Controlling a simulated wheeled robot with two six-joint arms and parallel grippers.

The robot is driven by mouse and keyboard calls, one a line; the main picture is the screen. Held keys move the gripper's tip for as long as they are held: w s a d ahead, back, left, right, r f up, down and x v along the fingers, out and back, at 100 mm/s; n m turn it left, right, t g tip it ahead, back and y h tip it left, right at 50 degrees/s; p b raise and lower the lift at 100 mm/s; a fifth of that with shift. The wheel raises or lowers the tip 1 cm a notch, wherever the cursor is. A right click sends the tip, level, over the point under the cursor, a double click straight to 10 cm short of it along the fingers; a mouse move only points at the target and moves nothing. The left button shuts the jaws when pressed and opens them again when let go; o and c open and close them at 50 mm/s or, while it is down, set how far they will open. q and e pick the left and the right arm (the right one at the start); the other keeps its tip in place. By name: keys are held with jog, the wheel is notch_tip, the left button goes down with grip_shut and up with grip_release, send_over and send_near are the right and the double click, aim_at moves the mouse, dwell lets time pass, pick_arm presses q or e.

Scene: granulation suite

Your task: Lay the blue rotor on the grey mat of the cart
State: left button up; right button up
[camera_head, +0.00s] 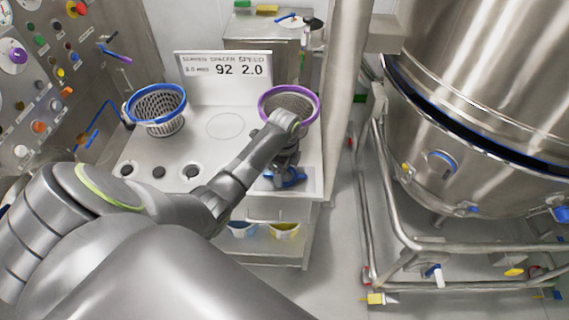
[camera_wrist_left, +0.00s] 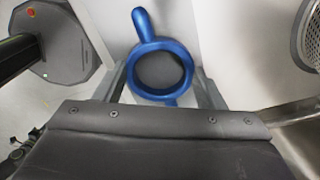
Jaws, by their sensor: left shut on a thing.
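The blue rotor (camera_head: 290,180) is at the front right of the cart's pale top (camera_head: 222,150). In the left wrist view the blue rotor (camera_wrist_left: 140,24) shows as a ring with an arm pointing up the picture and a dark grey centre. My left gripper (camera_head: 283,172) reaches down over it; in the wrist view its fingers (camera_wrist_left: 160,92) stand on both sides of the ring, shut on it. A grey patch (camera_head: 308,180) beside the rotor may be the mat; the arm and rotor cover much of it. I cannot tell whether the rotor touches it. My right gripper is out of view.
A purple-rimmed mesh basket (camera_head: 266,107) stands just behind the gripper; a blue-rimmed one (camera_head: 158,122) stands at left. A sign (camera_head: 224,78) rises at the back. A steel post (camera_head: 332,90) and large vessel (camera_head: 475,110) are at right. Bins (camera_head: 285,231) sit on the lower shelf.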

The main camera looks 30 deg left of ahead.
pick_arm(q)
jog(key=o, duration=1.3)
jog(key=shift+c, duration=0.2)
notch_tip(320, 180, up, 8)
jog(key=b, duration=0.1)
notch_tip(320, 180, up, 8)
jog(key=p, duration=0.5)
send_over(284, 178)
jog(key=shift+d+r+p, duration=0.1)
jog(key=shift+r+p, duration=0.6)
jog(key=shift+p, duration=0.4)
